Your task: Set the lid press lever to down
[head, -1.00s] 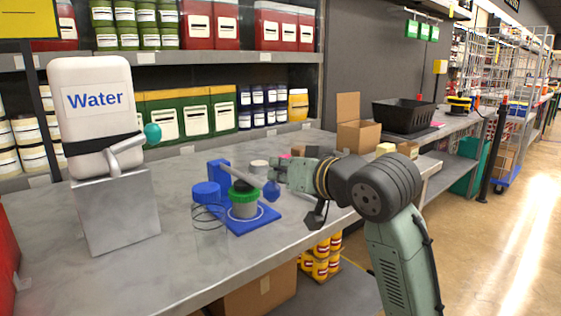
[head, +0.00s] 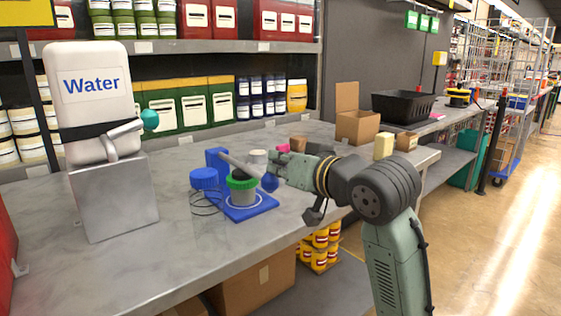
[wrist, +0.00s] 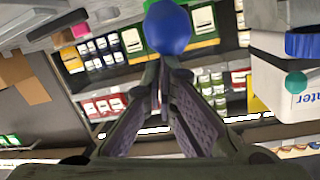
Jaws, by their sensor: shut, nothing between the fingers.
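The lid press has a blue base (head: 262,204), a blue upright block (head: 216,158) and a grey lever (head: 240,166). The lever slopes down to the right and ends in a blue ball knob (head: 269,182). A jar with a green lid (head: 242,181) stands on the base under the lever. My gripper (head: 274,177) is at the knob's right side, its fingertips partly hidden. In the wrist view the knob (wrist: 168,28) lies just beyond the shut fingertips (wrist: 161,70). The fingers are empty; I cannot tell whether they touch the knob.
A blue-lidded clear container (head: 205,180) stands left of the press. A Water jug (head: 92,90) with a tap sits on a grey block (head: 115,197) further left. Small items and a cardboard box (head: 357,127) stand to the right. The front-left tabletop (head: 90,265) is clear.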

